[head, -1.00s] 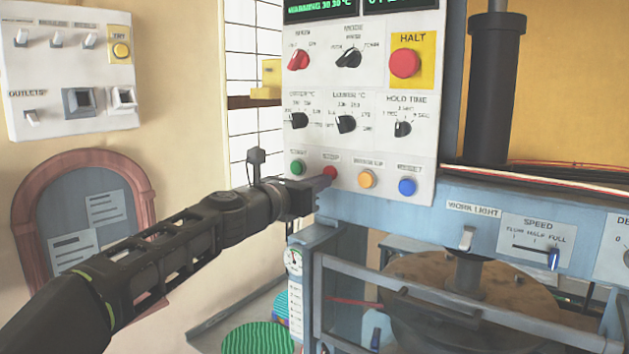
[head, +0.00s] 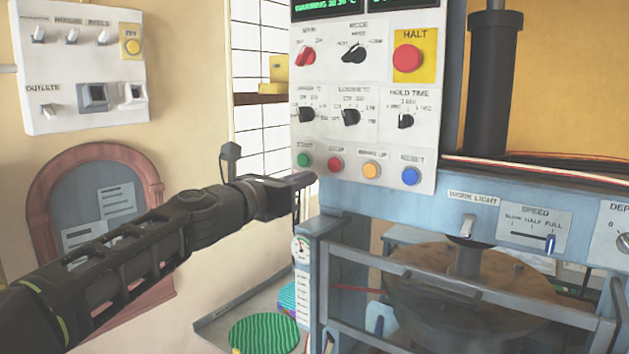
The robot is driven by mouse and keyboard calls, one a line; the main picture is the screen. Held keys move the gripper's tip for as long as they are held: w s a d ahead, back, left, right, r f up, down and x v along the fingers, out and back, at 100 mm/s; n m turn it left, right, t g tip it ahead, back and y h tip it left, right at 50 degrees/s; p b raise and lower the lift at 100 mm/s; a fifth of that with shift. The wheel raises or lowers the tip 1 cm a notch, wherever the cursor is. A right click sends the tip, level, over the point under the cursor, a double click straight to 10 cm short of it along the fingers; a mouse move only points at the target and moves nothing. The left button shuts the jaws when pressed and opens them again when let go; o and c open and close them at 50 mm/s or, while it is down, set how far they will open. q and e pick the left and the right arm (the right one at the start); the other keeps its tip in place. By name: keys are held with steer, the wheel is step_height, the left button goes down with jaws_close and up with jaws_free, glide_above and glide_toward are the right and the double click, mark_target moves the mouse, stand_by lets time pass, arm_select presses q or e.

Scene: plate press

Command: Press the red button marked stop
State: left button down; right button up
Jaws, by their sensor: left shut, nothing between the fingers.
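The red stop button (head: 335,164) is in the bottom row of the white control panel (head: 375,185) in the head view. It sits between the green start button (head: 304,160) and the orange button (head: 371,170). My left gripper (head: 308,180) is shut and empty. Its tip shows below and left of the red button, apart from it in the picture, under the green button. The button's face is fully visible. My right gripper is not in view.
A larger red HALT button (head: 407,58) on a yellow plate is higher on the panel. A blue reset button (head: 410,177) is at the row's right end. Several knobs sit above the row. The blue press frame (head: 400,215) lies below, and a switch box (head: 80,70) hangs at left.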

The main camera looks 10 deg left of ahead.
arm_select(q)
steer(key=v, duration=0.6)
steer(key=shift+w+f+b, duration=0.1)
steer(key=shift+f+b, duration=0.1)
steer(key=shift+b, duration=0.15)
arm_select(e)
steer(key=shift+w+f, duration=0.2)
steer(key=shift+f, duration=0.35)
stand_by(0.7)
